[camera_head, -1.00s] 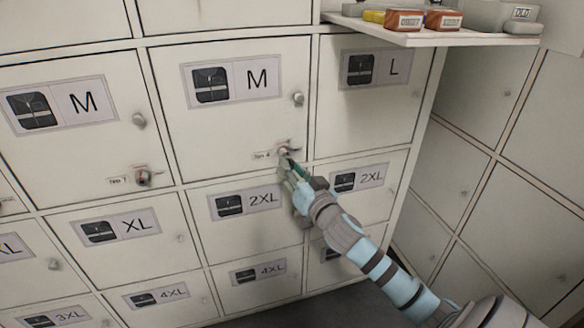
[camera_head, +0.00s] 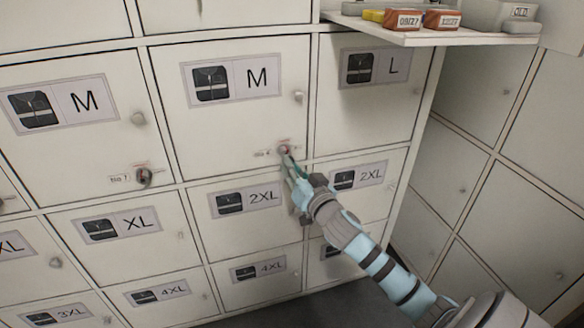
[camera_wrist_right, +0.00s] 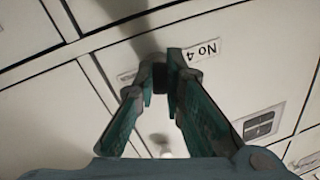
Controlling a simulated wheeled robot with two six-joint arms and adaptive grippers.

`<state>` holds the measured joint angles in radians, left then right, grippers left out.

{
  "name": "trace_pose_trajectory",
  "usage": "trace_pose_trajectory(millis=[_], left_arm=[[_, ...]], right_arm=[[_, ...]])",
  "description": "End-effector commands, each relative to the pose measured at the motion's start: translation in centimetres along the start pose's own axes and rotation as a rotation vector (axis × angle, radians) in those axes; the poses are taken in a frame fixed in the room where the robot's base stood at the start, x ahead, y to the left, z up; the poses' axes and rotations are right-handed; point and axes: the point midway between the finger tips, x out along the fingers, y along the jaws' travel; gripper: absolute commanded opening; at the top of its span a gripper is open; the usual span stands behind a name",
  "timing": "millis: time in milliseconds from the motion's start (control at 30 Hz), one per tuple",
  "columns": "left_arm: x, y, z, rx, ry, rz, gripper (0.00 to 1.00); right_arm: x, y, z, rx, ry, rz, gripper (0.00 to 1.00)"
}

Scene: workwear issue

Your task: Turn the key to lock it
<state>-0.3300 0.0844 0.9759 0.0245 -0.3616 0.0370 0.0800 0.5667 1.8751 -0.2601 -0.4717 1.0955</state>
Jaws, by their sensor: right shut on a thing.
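The locker door marked M (camera_head: 225,125) in the middle of the head view is closed. Its lock (camera_head: 284,149) sits near the lower right corner, beside a small label. My right gripper (camera_head: 286,157) reaches up to this lock from the lower right. In the right wrist view my right gripper (camera_wrist_right: 160,75) is shut on a dark piece at the lock, the key's head, mostly hidden between the fingertips. The label "No 4" (camera_wrist_right: 203,52) is beside the fingertips and appears upside down there. How far the key is turned cannot be told. My left gripper is not in view.
Another M door (camera_head: 65,150) to the left has its own dark lock (camera_head: 143,177). A round knob (camera_head: 298,97) sits above the gripped lock. A shelf (camera_head: 420,38) with small labelled blocks juts out at upper right. More lockers (camera_head: 500,150) stand at right.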

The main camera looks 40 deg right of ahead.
Motion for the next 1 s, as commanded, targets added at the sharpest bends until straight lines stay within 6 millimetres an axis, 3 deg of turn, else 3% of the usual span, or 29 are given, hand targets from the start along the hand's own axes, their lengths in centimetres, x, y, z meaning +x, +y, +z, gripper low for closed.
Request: trace_pose_trajectory(millis=[1000], left_arm=[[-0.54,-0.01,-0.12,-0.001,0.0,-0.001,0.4]], right_arm=[[0.59,-0.38,-0.97,-0.005,0.016,-0.008,0.0]])
